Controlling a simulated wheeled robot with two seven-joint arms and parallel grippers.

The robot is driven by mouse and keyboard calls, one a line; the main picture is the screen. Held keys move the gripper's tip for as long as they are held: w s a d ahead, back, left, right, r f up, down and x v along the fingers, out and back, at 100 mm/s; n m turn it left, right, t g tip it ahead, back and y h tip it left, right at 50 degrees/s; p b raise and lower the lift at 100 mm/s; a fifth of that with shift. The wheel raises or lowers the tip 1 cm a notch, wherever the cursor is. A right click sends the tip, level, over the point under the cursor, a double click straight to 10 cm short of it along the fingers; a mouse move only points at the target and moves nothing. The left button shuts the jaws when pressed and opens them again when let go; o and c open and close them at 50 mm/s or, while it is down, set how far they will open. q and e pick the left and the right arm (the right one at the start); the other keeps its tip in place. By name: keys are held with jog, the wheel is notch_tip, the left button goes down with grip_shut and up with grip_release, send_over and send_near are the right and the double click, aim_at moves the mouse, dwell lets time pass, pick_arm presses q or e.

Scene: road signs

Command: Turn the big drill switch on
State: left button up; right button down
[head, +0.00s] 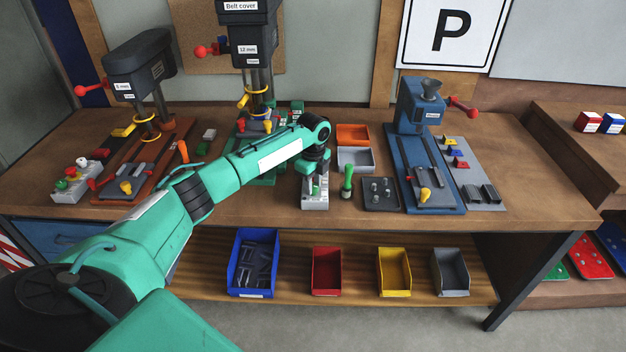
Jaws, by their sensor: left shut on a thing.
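The big drill (249,35), labelled "12 mm" with a "Belt cover" plate on top, stands at the back middle of the bench. A light grey switch box (314,199) stands in front and to the right of it. My left gripper (314,174) points down onto the top of this box and is shut on the big drill switch there. The fingers and my wrist hide most of the switch, so its position cannot be told. My left arm crosses in front of the big drill's base and hides part of it. My right gripper is out of view.
A smaller drill (138,65) and its switch box (75,184) stand at left. A green-handled tool (347,180), a dark tray (380,194) and orange (352,135) and grey bins are right of my gripper. A blue machine (419,105) stands further right.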

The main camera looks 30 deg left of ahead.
pick_arm(q)
jog(key=n+p, duration=0.1)
jog(key=n, duration=0.1)
jog(key=n+p, duration=0.1)
jog(key=p, duration=0.1)
jog(key=n+p, duration=0.1)
jog(key=n, duration=0.1)
jog(key=shift+r+n+p, duration=0.25)
jog(key=shift+n+p, duration=0.05)
jog(key=n+p, duration=0.2)
jog(key=n, duration=0.1)
jog(key=shift+f, duration=0.1)
jog(key=shift+n+p, duration=0.4)
jog(key=shift+n, duration=0.3)
jog(key=o, duration=1)
jog(key=shift+f, duration=0.1)
jog(key=shift+c, duration=0.2)
jog(key=shift+r, duration=0.45)
notch_tip(320, 180, up, 13)
jog(key=b, duration=0.4)
